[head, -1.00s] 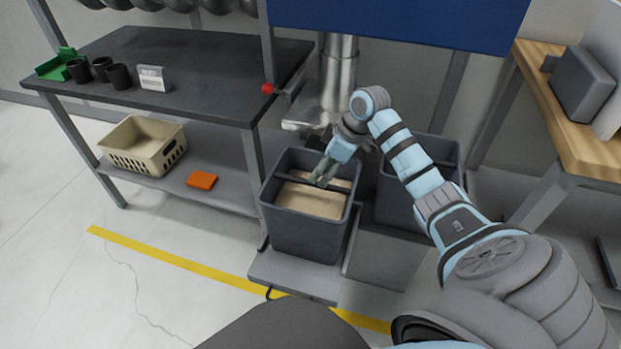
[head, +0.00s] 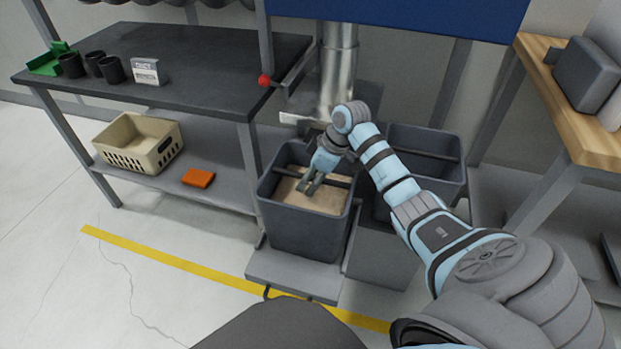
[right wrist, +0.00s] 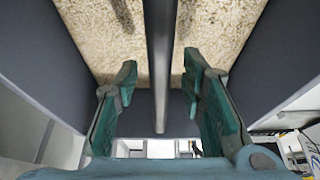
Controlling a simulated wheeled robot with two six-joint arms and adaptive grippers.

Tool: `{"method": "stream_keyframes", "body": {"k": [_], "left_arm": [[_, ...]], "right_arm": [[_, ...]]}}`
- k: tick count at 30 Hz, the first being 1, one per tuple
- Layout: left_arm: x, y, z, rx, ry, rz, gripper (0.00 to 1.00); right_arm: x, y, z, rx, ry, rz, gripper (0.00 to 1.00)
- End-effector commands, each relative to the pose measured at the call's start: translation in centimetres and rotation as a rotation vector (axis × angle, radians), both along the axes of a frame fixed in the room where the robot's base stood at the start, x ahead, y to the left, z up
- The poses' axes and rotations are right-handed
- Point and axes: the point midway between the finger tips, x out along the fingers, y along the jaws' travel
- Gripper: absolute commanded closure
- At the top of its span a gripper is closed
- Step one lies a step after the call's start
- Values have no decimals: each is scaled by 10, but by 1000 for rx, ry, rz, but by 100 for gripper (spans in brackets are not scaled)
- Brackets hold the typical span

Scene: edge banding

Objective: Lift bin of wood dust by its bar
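The dark grey bin (head: 304,232) stands on a low grey platform and holds pale wood dust (head: 318,202). A dark bar runs across the bin's opening; it shows in the right wrist view (right wrist: 160,60). My right gripper (head: 310,187) reaches down into the bin's mouth at the bar. In the right wrist view its teal fingers (right wrist: 160,98) are spread apart, one on each side of the bar, with a gap to it on both sides. The wood dust (right wrist: 115,40) lies beyond the fingertips. My left gripper is not in view.
A second dark bin (head: 428,150) stands to the right behind my right arm. A metal duct (head: 338,75) hangs behind the first bin. A dark workbench (head: 200,75) with a beige basket (head: 140,145) on its shelf stands left. Floor in front is clear.

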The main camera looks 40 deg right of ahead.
Motion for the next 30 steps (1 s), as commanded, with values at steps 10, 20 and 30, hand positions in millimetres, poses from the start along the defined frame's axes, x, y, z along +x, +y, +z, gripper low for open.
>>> {"method": "stream_keyframes", "body": {"k": [10, 20, 30], "left_arm": [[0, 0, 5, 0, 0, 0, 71], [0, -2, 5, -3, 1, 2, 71], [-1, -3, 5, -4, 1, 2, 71]], "right_arm": [[0, 0, -2, 0, 0, 0, 63], [0, 0, -3, 0, 0, 0, 78], [0, 0, -3, 0, 0, 0, 100]]}}
